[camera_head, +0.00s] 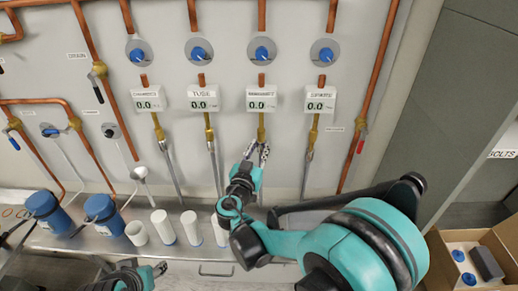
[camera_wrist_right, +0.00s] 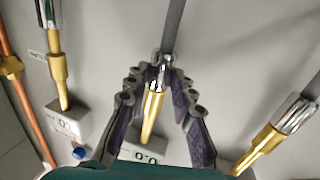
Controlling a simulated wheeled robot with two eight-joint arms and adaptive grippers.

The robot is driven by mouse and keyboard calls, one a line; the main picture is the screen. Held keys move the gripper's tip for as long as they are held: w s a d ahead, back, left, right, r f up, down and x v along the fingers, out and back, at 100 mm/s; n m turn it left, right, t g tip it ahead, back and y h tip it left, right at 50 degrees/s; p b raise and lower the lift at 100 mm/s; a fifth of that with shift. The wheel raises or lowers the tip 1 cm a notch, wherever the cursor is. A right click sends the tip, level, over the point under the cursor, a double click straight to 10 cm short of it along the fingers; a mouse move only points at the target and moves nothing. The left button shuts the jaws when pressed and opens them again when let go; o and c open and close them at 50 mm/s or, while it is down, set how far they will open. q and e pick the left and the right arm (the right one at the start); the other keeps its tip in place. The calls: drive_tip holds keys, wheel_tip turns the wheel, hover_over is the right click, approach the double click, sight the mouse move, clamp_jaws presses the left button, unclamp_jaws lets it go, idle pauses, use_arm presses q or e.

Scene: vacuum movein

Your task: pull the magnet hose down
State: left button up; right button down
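The third hose line from the left ends in a brass fitting (camera_head: 261,128) under a white display. Its label is too small to read surely. In the right wrist view, this line shows as a brass fitting (camera_wrist_right: 153,103), a chrome connector (camera_wrist_right: 163,62) and a grey hose (camera_wrist_right: 174,25). My right gripper (camera_head: 257,151) is at this line, with one finger on each side of the chrome connector; it also shows in the wrist view (camera_wrist_right: 161,76). Whether the pads press on it is unclear. My left gripper (camera_head: 160,268) is low at the left, its fingers barely visible.
Neighbouring hose lines hang close by, on the left (camera_head: 213,160) and right (camera_head: 308,160). White cylinders (camera_head: 190,228) and blue-capped containers (camera_head: 103,213) stand on the metal counter (camera_head: 80,243). A cardboard box (camera_head: 501,243) is at lower right.

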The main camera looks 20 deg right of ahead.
wheel_tip(320, 180, down, 4)
drive_tip(key=b, duration=0.3)
drive_tip(key=c, duration=1.3)
unclamp_jaws()
drive_tip(key=v, duration=1.2)
